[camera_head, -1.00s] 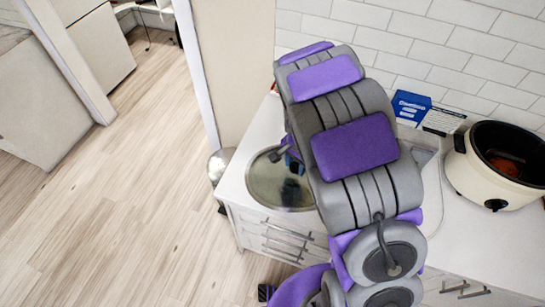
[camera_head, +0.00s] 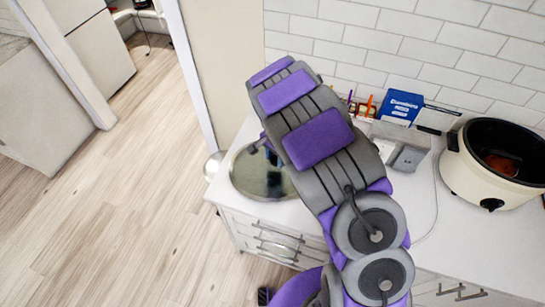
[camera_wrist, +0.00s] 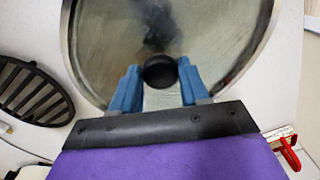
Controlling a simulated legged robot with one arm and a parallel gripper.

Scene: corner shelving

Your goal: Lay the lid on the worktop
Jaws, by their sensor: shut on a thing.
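The lid (camera_head: 246,182) is a round glass disc with a metal rim. In the head view it is over the left end of the white worktop (camera_head: 455,238), partly hidden behind my arm. In the wrist view the lid (camera_wrist: 205,38) fills the top, with its black knob (camera_wrist: 159,71) between my blue fingers. My gripper (camera_wrist: 160,84) is shut on the knob. The lid looks roughly level and close to the worktop, but I cannot tell whether it touches. My fingers are hidden in the head view.
A cream cooker pot (camera_head: 490,175), open with reddish food inside, stands at the right. A blue box (camera_head: 401,106) and a grey device (camera_head: 402,150) stand by the tiled wall. The wrist view shows a dark slotted oval (camera_wrist: 35,92) and a red-handled item (camera_wrist: 289,153).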

